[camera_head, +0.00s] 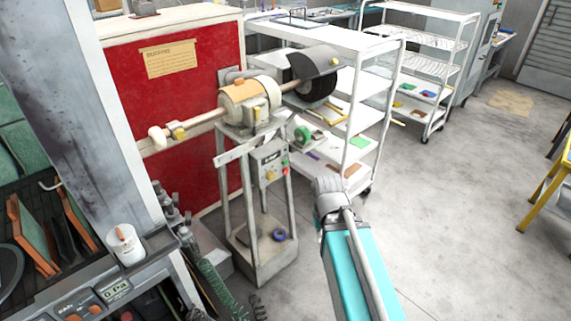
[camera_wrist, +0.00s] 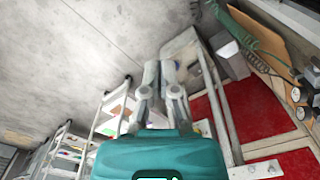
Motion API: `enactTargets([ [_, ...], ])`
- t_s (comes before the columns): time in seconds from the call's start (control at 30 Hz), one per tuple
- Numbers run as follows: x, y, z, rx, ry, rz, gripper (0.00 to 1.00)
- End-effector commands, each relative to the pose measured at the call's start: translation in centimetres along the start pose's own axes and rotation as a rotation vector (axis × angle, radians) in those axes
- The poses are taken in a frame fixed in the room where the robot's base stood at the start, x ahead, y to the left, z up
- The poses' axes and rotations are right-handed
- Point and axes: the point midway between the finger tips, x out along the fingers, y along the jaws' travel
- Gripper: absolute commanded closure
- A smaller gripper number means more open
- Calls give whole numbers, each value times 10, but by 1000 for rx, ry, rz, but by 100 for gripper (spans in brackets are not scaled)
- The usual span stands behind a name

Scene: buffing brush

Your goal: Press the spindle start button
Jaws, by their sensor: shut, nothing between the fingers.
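The buffing machine (camera_head: 248,100) stands on a grey pedestal in front of the red panel. I cannot read which one is marked as start. My gripper (camera_wrist: 160,68) is shut and empty in the wrist view, pointing down past the stand toward the floor. In the head view my teal arm rises right of the stand, apart from the box; the fingers cannot be made out there. The buttons do not show in the wrist view.
A white shelf cart (camera_head: 380,100) stands behind and right of the machine. The red panel (camera_head: 205,75) is behind it. A workbench with a white cup (camera_head: 125,244) is at the left. A yellow frame (camera_head: 546,190) stands at the far right. The floor (camera_head: 460,230) between is clear.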

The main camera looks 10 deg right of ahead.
Motion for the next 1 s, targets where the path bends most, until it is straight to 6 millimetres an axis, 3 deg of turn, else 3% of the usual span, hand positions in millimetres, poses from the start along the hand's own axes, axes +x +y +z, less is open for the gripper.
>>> enactTargets([
  [0.27, 3, -1, -3, 6, 9, -6, 100],
  [0.4, 12, -6, -17, 30, 48, -33, 100],
  [0.47, 19, -19, -26, 44, 76, -55, 100],
  [0.67, 45, -38, -76, 157, 219, -173, 100],
  [1.0, 76, -69, -183, 472, 507, -493, 100],
])
